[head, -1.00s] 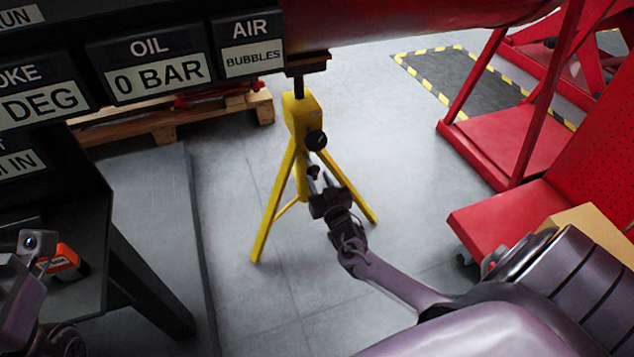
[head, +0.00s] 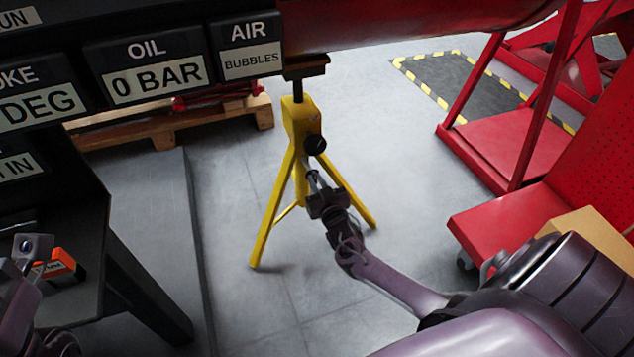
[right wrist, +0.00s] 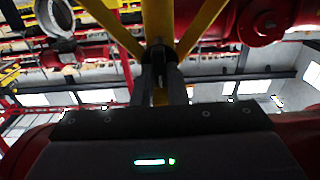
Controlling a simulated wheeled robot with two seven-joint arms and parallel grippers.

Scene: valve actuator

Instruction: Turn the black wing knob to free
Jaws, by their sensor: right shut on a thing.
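The yellow tripod stand (head: 301,123) is upright on the floor under the red pipe. A round black knob (head: 315,145) faces me on its upper body. My right gripper (head: 312,178) reaches up from the lower right to the stand, just below that round knob. In the right wrist view its two fingers (right wrist: 161,75) are shut on a dark part (right wrist: 160,51), which looks like the black wing knob, where the yellow legs meet. The fingers mostly hide its shape, so its turn angle cannot be told. My left arm's end (head: 32,250) shows only partly at the lower left.
Black gauge panels (head: 150,68) hang at the upper left. A black table (head: 75,240) with an orange object (head: 58,264) stands below them. A wooden pallet (head: 165,128) lies behind. A red cart (head: 510,215) stands at the right. Floor around the stand is clear.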

